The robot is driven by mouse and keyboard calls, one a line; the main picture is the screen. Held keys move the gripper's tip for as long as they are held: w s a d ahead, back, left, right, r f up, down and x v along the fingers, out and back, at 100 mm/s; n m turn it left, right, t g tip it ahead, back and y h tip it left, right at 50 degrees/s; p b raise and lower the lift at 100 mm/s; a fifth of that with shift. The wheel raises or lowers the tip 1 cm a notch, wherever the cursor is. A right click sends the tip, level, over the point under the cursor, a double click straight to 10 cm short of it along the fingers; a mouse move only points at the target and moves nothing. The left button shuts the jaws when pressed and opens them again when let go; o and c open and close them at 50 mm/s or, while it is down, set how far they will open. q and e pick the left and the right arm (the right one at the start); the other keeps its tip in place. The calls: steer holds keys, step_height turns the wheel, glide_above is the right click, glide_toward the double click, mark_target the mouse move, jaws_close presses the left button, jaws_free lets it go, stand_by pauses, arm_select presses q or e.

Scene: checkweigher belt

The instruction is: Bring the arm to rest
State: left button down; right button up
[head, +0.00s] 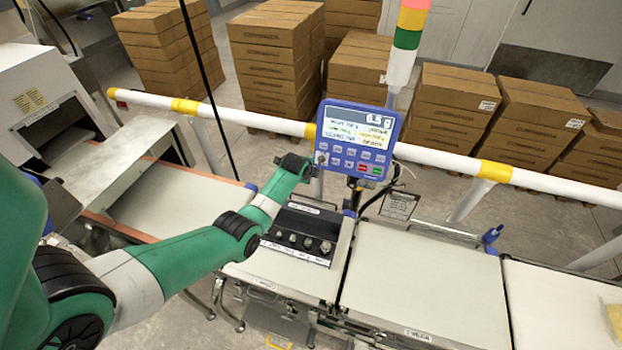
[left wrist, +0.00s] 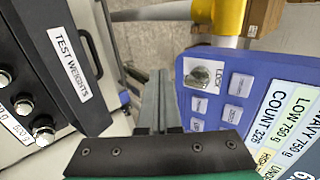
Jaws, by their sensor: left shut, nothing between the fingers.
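My left arm reaches in from the left of the head view, and its left gripper (head: 313,171) is beside the lower left corner of the blue control panel (head: 357,141). In the left wrist view the fingers of the left gripper (left wrist: 154,100) are together with nothing between them. The panel (left wrist: 225,100) stands just right of the fingers, with its buttons and part of its lit screen showing. I cannot tell whether the fingertips touch the panel. My right gripper is not in view.
A black test weights holder (head: 302,235) with several metal weights lies below the gripper; it also shows in the left wrist view (left wrist: 58,45). A white rail with yellow bands (head: 250,119) runs behind the panel. Belts (head: 425,285) extend right. Stacked cartons (head: 270,60) stand behind.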

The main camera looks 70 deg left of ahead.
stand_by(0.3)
arm_select(q)
steer(key=w+d+r+m+t+p, duration=0.4)
steer(key=w+d+r+t+p, duration=0.1)
steer(key=w+d+r, duration=1.1)
steer(key=w+d+r+t+h+p, duration=0.1)
steer(key=d+r+t, duration=0.2)
steer(key=d+r, duration=0.55)
steer(key=w+d+r+t+h+p, duration=0.15)
steer(key=d+r, duration=0.25)
steer(key=r, duration=0.9)
steer(key=w+d+r+t+h+p, duration=0.15)
steer(key=d+r+t, duration=0.35)
steer(key=r, duration=0.6)
steer(key=s+d+r+n+t+h+p, duration=0.1)
steer(key=s+d+r, duration=0.25)
steer(key=r, duration=0.25)
steer(key=s+d+r+n+t+p, duration=0.1)
steer(key=s+d+r, duration=0.1)
steer(key=d+r, duration=0.25)
steer(key=s+d+r+n+t+h, duration=0.3)
steer(key=s+r+n+t, duration=0.3)
steer(key=s+r, duration=0.8)
steer(key=s+n, duration=0.2)
steer(key=s, duration=0.1)
steer(key=shift+r+n, duration=0.2)
steer(key=shift+n, duration=0.2)
